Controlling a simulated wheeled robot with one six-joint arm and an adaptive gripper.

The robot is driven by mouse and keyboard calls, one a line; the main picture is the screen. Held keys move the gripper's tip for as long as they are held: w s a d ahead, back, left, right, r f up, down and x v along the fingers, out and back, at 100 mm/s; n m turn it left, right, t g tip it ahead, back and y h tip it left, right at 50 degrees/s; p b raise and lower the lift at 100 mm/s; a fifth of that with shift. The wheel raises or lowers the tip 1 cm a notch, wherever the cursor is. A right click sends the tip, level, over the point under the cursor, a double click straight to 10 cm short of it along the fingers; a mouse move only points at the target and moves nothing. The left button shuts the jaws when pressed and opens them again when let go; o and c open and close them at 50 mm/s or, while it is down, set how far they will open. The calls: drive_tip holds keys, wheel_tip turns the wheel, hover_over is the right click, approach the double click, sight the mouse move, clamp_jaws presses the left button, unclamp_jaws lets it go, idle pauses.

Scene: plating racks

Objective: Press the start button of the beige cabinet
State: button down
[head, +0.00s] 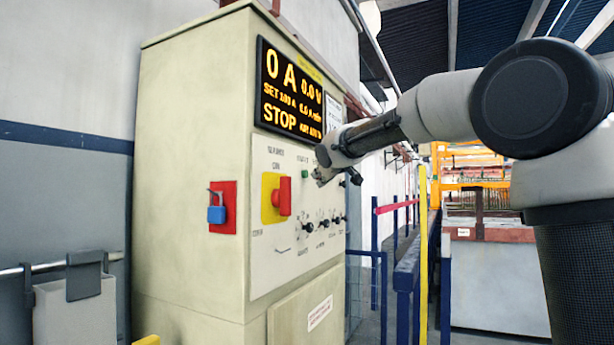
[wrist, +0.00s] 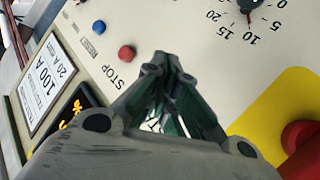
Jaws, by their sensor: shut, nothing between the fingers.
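The beige cabinet (head: 190,150) stands at the left centre of the head view. Its lit display (head: 290,92) reads 0 A and STOP. A small green button (head: 305,174) shows on the panel, just left of my gripper (head: 319,178). My gripper is shut and empty, with its tips close to the panel; I cannot tell if they touch it. In the wrist view my gripper (wrist: 160,65) points at the panel beside a red button (wrist: 126,53) marked STOP. A blue button (wrist: 98,27) lies beyond it. The green button is not clearly seen there; my fingers cover part of the panel and a label.
A red rotary switch (head: 285,196) on a yellow plate (head: 268,205) sits left of my gripper. Several black knobs (head: 308,227) are below. A blue padlock (head: 216,214) hangs on the cabinet's left side. Blue railings (head: 407,275) stand to the right.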

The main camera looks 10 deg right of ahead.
drive_tip(key=shift+w+a, duration=0.1)
drive_tip(key=shift+a, duration=0.05)
drive_tip(key=shift+w+a, duration=0.15)
drive_tip(key=shift+a, duration=0.05)
drive_tip(key=shift+w+a, duration=0.3)
drive_tip(key=shift+a, duration=0.1)
idle(1.0)
idle(0.3)
drive_tip(key=shift+s+d, duration=0.55)
drive_tip(key=shift+d, duration=0.15)
drive_tip(key=s+d, duration=0.1)
drive_tip(key=d, duration=0.1)
drive_tip(key=s+d, duration=0.2)
idle(0.4)
idle(0.6)
